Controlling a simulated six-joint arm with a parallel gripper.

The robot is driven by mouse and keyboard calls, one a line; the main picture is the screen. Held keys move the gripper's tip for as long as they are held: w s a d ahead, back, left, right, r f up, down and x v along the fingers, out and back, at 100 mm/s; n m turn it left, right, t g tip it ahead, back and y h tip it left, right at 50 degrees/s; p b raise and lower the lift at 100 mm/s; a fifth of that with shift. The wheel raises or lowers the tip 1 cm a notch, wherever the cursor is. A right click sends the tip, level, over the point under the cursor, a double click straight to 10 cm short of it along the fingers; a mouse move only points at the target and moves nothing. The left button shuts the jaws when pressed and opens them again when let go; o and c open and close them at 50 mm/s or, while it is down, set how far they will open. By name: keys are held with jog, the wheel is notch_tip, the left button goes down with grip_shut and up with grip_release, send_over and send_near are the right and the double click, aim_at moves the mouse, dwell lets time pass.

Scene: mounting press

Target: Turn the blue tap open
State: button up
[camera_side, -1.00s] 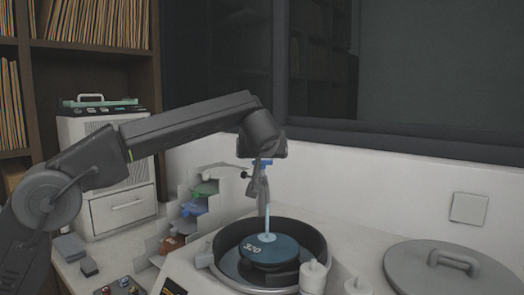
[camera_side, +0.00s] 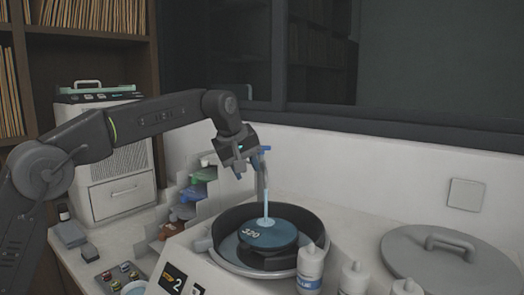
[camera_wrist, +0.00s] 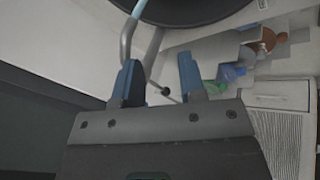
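A pale blue stream (camera_side: 265,205) runs from the spout onto the blue disc marked 320 (camera_side: 268,236). My gripper (camera_side: 240,166) is just left of the handle, tilted, and appears apart from it. In the wrist view my gripper (camera_wrist: 158,80) is open, with a clear gap between its fingers. The curved spout (camera_wrist: 126,45) and the stream (camera_wrist: 154,48) show beyond the left finger. I cannot make out the handle clearly there.
The dark round bowl (camera_side: 318,222) surrounds the disc. White bottles (camera_side: 310,268) stand in front of it, and a grey lid (camera_side: 440,268) lies to the right. A stepped rack with coloured items (camera_side: 188,196) stands close on the left, before a drawer cabinet (camera_side: 122,194).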

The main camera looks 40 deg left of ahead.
jog(key=w+a+r+n+t+h, duration=0.25)
jog(key=a+r+n+h, duration=0.35)
jog(key=a+n+h, duration=0.5)
jog(key=w+a+f+n+t+h, duration=0.3)
jog(key=a+f+h, duration=0.1)
jog(key=a+f, duration=0.15)
jog(key=x, duration=1.3)
jog(key=shift+w+d+f, duration=0.15)
jog(key=shift+d+f, duration=0.05)
jog(key=shift+d, duration=0.15)
jog(key=shift+c, duration=0.3)
grip_shut()
